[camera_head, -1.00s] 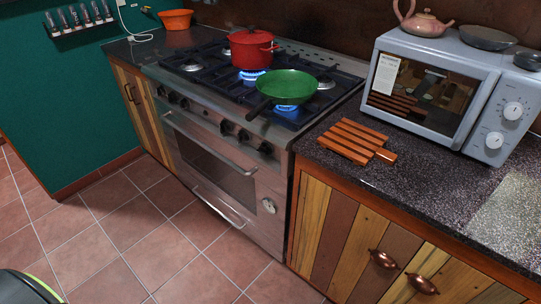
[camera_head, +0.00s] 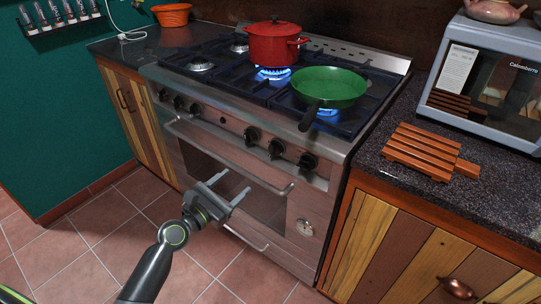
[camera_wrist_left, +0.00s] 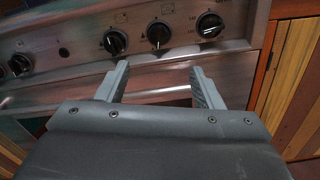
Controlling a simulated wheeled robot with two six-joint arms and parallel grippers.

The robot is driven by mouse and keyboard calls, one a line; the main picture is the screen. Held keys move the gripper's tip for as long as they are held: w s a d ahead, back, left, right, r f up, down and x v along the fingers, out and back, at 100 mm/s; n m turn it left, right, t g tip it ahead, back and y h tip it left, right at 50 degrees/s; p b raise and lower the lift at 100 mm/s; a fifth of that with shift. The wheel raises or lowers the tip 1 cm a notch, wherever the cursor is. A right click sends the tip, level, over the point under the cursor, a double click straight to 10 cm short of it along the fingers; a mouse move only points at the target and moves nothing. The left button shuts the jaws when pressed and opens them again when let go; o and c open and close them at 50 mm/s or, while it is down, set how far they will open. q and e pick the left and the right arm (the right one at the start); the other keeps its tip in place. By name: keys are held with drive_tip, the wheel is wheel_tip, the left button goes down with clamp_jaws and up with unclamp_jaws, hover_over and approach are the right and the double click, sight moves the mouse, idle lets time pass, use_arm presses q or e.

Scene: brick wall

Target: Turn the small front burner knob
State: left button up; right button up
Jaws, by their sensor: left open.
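The stove's front panel carries a row of black knobs. The right-hand group has a left knob (camera_head: 251,135), a middle knob (camera_head: 276,148) and a right knob (camera_head: 307,161). In the left wrist view the same group shows as a left knob (camera_wrist_left: 115,42), a middle knob (camera_wrist_left: 158,35) and a right knob (camera_wrist_left: 210,25). I cannot tell from the markings which one is for the small front burner. My left gripper (camera_head: 234,183) is open and empty, in front of the oven door and below the knobs. In the wrist view its fingers (camera_wrist_left: 160,72) point toward the middle knob, touching nothing. My right gripper is out of view.
A green pan (camera_head: 328,87) and a red pot (camera_head: 273,44) stand over lit blue flames. The oven handle (camera_head: 230,160) runs below the knobs. A wooden rack (camera_head: 425,150) lies on the right counter beside the microwave (camera_head: 490,80). The tiled floor in front is clear.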

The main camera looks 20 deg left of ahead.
sight(271, 152)
use_arm(q)
drive_tip(key=b+x, duration=0.1)
drive_tip(key=x, duration=1.6)
drive_tip(key=shift+a+f+b, duration=0.1)
drive_tip(key=shift+b, duration=0.3)
drive_tip(key=shift+c, duration=0.2)
drive_tip(key=c, duration=0.9)
